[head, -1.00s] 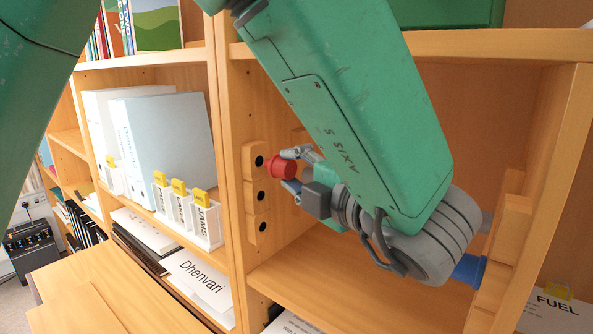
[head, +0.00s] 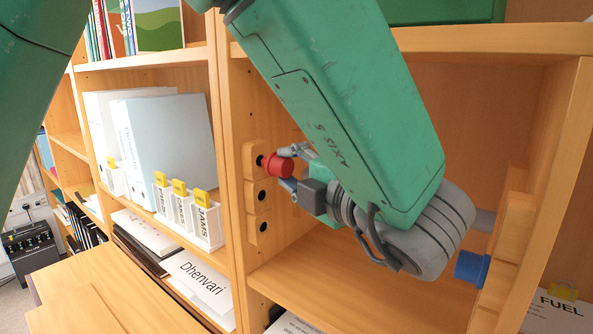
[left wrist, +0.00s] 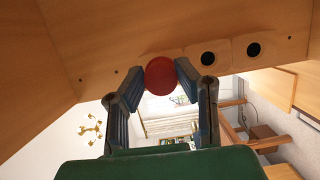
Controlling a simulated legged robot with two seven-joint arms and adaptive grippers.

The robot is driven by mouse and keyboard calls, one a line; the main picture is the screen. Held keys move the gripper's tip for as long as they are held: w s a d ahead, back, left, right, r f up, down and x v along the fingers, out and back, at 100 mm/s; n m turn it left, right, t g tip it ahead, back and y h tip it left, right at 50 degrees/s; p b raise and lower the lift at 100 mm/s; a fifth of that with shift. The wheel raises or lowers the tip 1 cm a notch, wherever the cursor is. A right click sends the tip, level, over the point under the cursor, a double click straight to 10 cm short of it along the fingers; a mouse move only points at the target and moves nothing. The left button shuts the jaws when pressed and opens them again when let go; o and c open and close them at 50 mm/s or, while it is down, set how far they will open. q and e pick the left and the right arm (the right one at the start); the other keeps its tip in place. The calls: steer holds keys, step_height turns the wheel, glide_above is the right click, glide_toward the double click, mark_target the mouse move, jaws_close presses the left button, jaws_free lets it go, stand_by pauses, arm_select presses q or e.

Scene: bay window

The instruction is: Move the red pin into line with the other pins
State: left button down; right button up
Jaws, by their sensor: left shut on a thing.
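The red pin (head: 278,166) is a short round knob; in the left wrist view its round face (left wrist: 160,78) shows between the finger pads. My left gripper (head: 286,169) is shut on it. The pin stands at the top hole of the three-hole wooden strip (head: 250,176) on the shelf's left upright, partly covering that hole. I cannot tell how far it is in. The middle hole (head: 261,195) and bottom hole (head: 263,227) are empty. A blue pin (head: 471,267) sticks out from a wooden strip (head: 497,273) on the right upright. My right gripper is out of view.
My left forearm crosses the compartment and hides much of its back and right side. The compartment floor (head: 330,275) is bare. Left of the upright are binders (head: 170,140) and white labelled boxes (head: 208,228). A FUEL sheet (head: 560,312) is at lower right.

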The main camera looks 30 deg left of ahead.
arm_select(q)
steer(key=shift+w+a+b, duration=0.1)
steer(key=shift+a+b, duration=0.25)
steer(key=shift+a, duration=0.85)
steer(key=c, duration=1.1)
jaws_free()
steer(key=shift+c, duration=0.2)
steer(key=shift+d, duration=0.1)
steer(key=v, duration=1.2)
steer(key=shift+r, duration=0.1)
